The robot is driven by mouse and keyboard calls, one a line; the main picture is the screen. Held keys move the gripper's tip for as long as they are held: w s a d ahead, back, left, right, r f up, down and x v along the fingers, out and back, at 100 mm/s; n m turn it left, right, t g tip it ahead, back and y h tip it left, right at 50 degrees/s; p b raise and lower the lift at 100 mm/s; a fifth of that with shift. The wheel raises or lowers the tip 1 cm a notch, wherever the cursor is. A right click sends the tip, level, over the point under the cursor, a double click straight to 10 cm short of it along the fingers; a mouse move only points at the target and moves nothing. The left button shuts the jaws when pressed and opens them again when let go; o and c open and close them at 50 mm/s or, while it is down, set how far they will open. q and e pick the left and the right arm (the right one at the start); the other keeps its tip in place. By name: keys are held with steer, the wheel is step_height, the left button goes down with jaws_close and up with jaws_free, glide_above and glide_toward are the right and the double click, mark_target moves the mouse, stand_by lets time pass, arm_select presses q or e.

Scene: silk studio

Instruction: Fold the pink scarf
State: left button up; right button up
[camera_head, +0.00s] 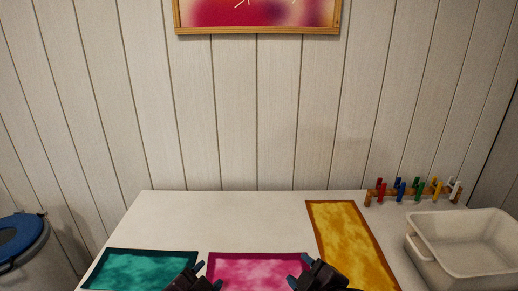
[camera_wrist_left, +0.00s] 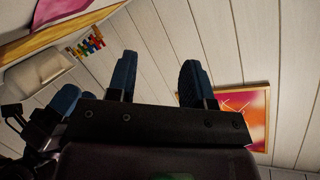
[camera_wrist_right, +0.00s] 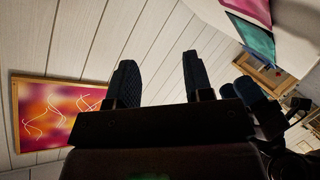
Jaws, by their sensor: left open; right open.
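The pink scarf (camera_head: 258,268) lies flat at the front middle of the white table in the head view, with a darker border. Its near part is cut off by the bottom of the picture. My left gripper (camera_head: 208,275) is at the scarf's left edge in the picture, open and empty. My right gripper (camera_head: 300,272) is at its right edge, open and empty. I cannot tell how high they are above the cloth. The left wrist view shows the two spread fingers (camera_wrist_left: 158,78), and the right wrist view shows the other pair (camera_wrist_right: 160,82), both with nothing between them.
A teal scarf (camera_head: 140,270) lies to the left and a yellow scarf (camera_head: 350,240) to the right. A white bin (camera_head: 455,262) and a rack of coloured pegs (camera_head: 415,192) stand at the right. A blue-lidded container (camera_head: 20,235) is left of the table (camera_head: 230,220). The table's back middle is clear.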

arm_select(q)
steer(key=s+a+f+n, duration=0.2)
steer(key=a+f+n, duration=0.1)
steer(key=s+a+f+n, duration=0.1)
steer(key=a+f, duration=0.1)
steer(key=shift+s+n+t, duration=0.25)
steer(key=shift+n+t, duration=0.05)
steer(key=shift+n, duration=0.1)
steer(key=s+a+f+n+g+y, duration=0.1)
steer(key=s+a+f+n+y, duration=0.1)
steer(key=s+a+f, duration=0.3)
steer(key=s+a+f+n+g+y+p, duration=0.1)
steer(key=s+a+f, duration=0.4)
steer(key=s, duration=0.7)
step_height(320, 180, down, 2)
steer(key=shift+s+a+f+n+g+y, duration=0.2)
steer(key=shift+s+a+n+g+y, duration=0.3)
steer(key=shift+n, duration=0.4)
arm_select(e)
steer(key=s+d+f+m+g+h, duration=0.2)
steer(key=s+d+f+m+h, duration=0.3)
steer(key=s+d+f+m, duration=0.7)
steer(key=s+d+f, duration=0.6)
steer(key=s, duration=0.4)
steer(key=shift+f+h, duration=0.3)
steer(key=shift+f, duration=0.1)
